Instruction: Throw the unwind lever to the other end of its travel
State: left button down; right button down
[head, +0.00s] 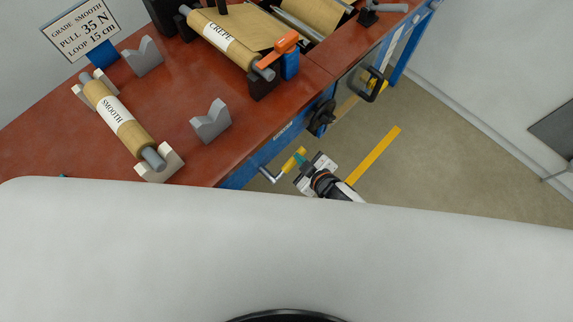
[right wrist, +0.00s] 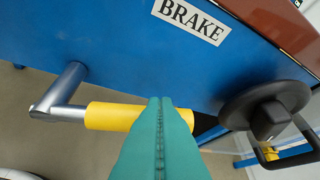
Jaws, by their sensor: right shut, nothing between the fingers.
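A crank-like lever with a yellow grip (head: 294,160) and a bent metal arm (head: 268,174) sticks out from the blue front of the bench; I take it as the unwind lever. In the right wrist view its yellow grip (right wrist: 112,117) lies sideways, below a BRAKE label (right wrist: 190,20). My right gripper (head: 302,160) is at the grip's right end. Its teal fingers (right wrist: 161,100) are shut and empty, and cover part of the grip; whether they touch it I cannot tell.
A black knob (right wrist: 268,112) sits on the panel right of the lever. On the red bench top (head: 180,85) are a SMOOTH roll (head: 120,117) on grey cradles, a CREPE roll (head: 222,42) and an orange lever (head: 277,48). Open floor (head: 460,150) lies to the right.

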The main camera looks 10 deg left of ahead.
pick_arm(q)
jog(key=shift+f, duration=0.25)
pick_arm(e)
jog(key=shift+w+d+f, duration=0.15)
jog(key=shift+w+f, duration=0.05)
jog(key=shift+f, duration=0.35)
jog(key=shift+d, duration=0.1)
